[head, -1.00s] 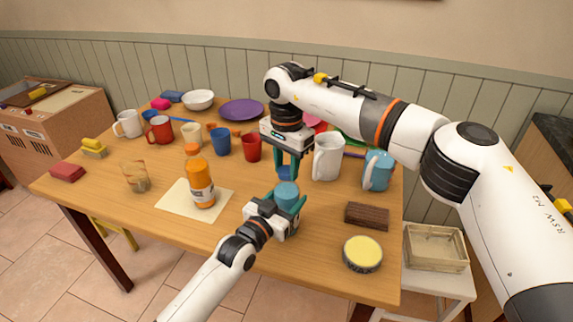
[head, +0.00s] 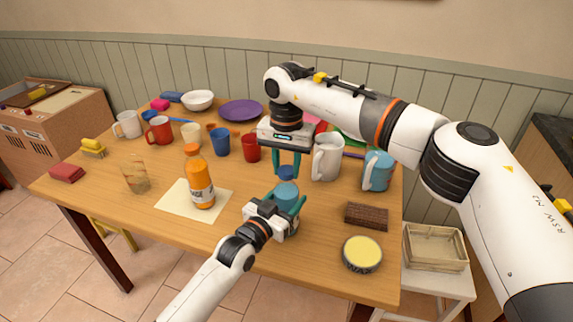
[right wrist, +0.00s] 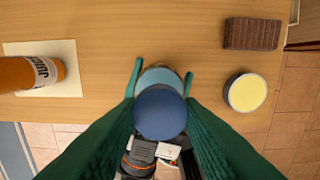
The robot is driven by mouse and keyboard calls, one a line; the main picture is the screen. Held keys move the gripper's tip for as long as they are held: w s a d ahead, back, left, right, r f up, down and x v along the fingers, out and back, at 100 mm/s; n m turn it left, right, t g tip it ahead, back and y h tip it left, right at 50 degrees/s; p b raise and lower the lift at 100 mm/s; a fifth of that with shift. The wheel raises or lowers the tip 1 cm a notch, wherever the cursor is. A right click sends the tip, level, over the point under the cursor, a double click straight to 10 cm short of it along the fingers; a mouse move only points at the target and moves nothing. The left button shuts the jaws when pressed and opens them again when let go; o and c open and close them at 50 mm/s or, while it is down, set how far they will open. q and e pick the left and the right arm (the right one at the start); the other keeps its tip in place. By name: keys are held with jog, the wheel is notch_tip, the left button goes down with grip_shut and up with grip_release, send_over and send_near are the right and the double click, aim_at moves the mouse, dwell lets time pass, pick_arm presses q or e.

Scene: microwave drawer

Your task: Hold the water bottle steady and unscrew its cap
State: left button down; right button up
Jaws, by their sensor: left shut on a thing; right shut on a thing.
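The water bottle (head: 287,198) is pale blue and upright near the front edge of the table. My left gripper (head: 274,212) is shut around its body from the front. The dark blue cap (head: 287,173) is at the top of the bottle. My right gripper (head: 287,164) points down from above and is shut on the cap, one finger on each side. In the right wrist view the cap (right wrist: 160,113) sits between my dark green fingers and hides part of the bottle (right wrist: 162,77). Whether the cap still touches the bottle neck cannot be told.
An orange juice bottle (head: 201,184) stands on a cream mat (head: 174,199) to the left. A white pitcher (head: 327,158) and blue mug (head: 377,171) stand at the right. A brown block (head: 366,216) and yellow-topped tin (head: 362,254) lie right of the water bottle.

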aim_at(287, 170)
pick_arm(q)
jog(key=shift+f, duration=0.1)
pick_arm(e)
jog(key=shift+r, duration=0.15)
jog(key=shift+r, duration=0.9)
jog(key=shift+r, duration=2)
pick_arm(q)
jog(key=shift+c, duration=1.9)
grip_release()
